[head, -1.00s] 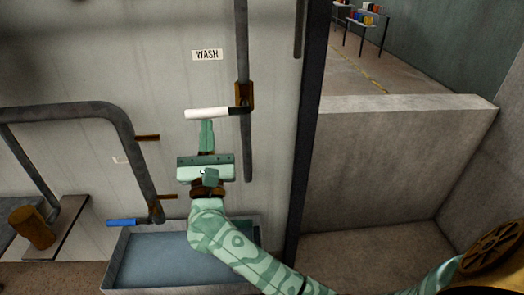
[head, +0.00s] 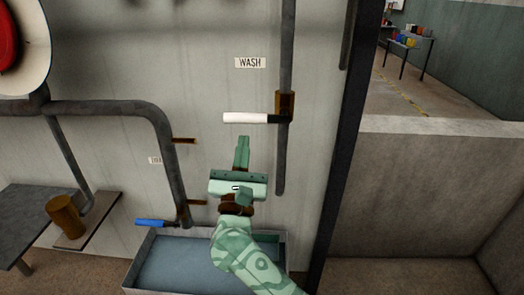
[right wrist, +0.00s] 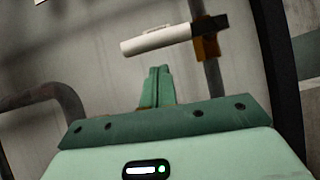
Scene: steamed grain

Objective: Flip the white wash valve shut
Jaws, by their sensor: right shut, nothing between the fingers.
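The white wash valve handle (head: 248,118) sticks out level to the left from its brown valve body (head: 285,105) on a vertical grey pipe, below the WASH label (head: 250,63). It also shows in the right wrist view (right wrist: 160,38), with the brown valve body (right wrist: 206,47) at its right end. My right gripper (head: 243,140) is shut and empty, fingers pointing up, just below the handle in the picture. A small gap shows between fingertips and handle in both views. My left gripper is not in view.
A blue-handled valve (head: 155,223) sits at the lower left on a bent grey pipe (head: 175,170). A basin (head: 136,262) stands below. A brown cup (head: 63,216) is on a shelf at left. A dark post (head: 345,150) and concrete wall (head: 430,180) stand at right.

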